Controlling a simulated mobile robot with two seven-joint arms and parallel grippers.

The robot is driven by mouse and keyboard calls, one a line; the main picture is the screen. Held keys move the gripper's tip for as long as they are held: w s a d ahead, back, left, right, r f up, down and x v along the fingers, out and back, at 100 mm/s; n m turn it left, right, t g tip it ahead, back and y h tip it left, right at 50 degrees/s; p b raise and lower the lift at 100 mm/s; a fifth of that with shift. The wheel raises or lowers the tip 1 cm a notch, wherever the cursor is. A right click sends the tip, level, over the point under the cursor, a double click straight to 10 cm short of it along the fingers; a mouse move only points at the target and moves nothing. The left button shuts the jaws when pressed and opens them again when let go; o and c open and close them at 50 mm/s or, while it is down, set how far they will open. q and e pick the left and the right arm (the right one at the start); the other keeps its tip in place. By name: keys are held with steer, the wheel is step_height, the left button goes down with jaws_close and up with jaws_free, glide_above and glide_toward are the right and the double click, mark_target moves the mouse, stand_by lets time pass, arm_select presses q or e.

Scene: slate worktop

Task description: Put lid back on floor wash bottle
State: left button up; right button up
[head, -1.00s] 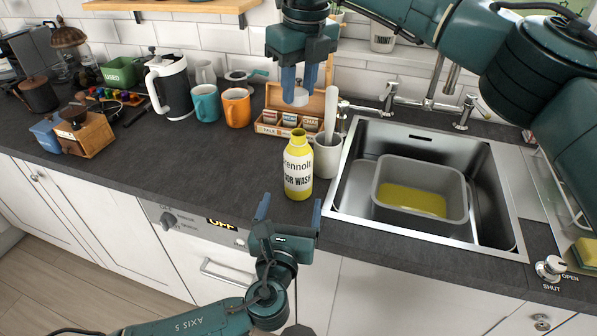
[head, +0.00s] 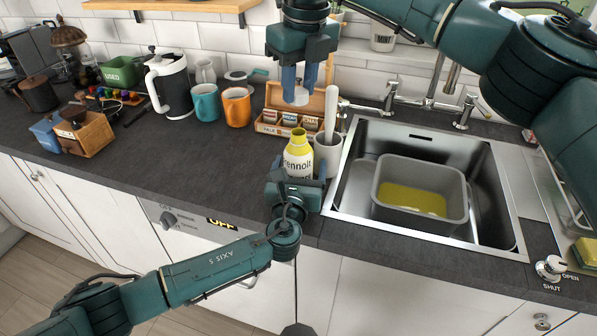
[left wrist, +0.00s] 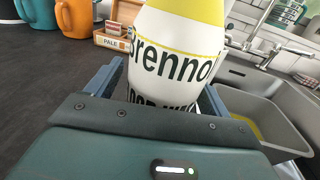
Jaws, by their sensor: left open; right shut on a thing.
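The floor wash bottle (head: 298,155) is yellow and white and stands upright on the worktop, left of the sink, with its neck uncovered. It fills the middle of the left wrist view (left wrist: 172,65). My left gripper (head: 297,180) is open at the front of the bottle, with one finger on each side of it in the left wrist view. Whether the fingers touch the bottle cannot be told. My right gripper (head: 299,85) is shut on the white lid (head: 298,97) and holds it in the air above the bottle, toward the back.
A white mug (head: 328,152) with a utensil stands close at the bottle's right. A wooden tea box (head: 283,124) is behind it. The sink (head: 345,205) with a grey basin (head: 418,221) of yellow liquid is to the right. Worktop left of the bottle is clear.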

arm_select(q)
steer(key=shift+c, duration=0.3)
steer(key=c, duration=1.4)
arm_select(e)
glide_above(298, 131)
steer(key=shift+s+d+f, duration=0.1)
steer(key=shift+s+f, duration=0.05)
steer(key=shift+f, duration=1.1)
steer(key=shift+s+f, duration=0.1)
steer(key=shift+f, duration=1.15)
steer(key=shift+f, duration=0.85)
steer(key=shift+f, duration=0.55)
